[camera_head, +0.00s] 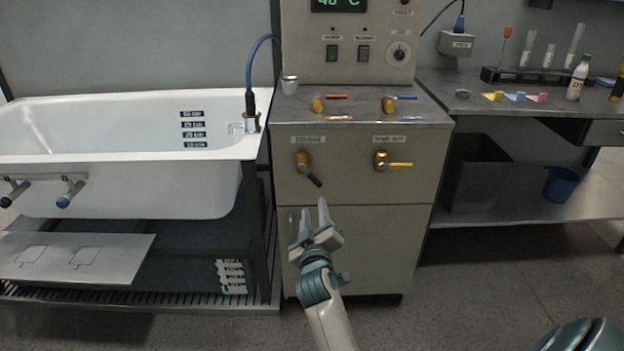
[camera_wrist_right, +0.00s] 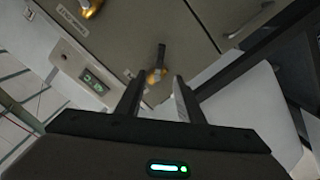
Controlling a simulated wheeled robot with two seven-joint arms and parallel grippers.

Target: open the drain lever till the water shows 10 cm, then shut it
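The likely drain lever (camera_head: 304,163) is the left valve on the cabinet front, with a brass body and a dark handle slanting down to the right. Its label is too small to read surely. My right gripper (camera_head: 318,225) is just below it in the head view, fingers pointing up. In the right wrist view, the open fingers (camera_wrist_right: 157,78) are spread, with the dark-handled brass valve (camera_wrist_right: 161,54) seen between them; contact cannot be told. The white tub (camera_head: 110,115) stands at left, and I cannot make out its water level. My left gripper is not in view.
A second brass valve (camera_head: 383,160) with a yellow handle sits right of the lever. Smaller taps (camera_head: 318,104) stand on the cabinet top. A green display (camera_head: 339,4) is above. A grey panel (camera_head: 75,258) lies below the tub. A bench (camera_head: 510,100) stands at right.

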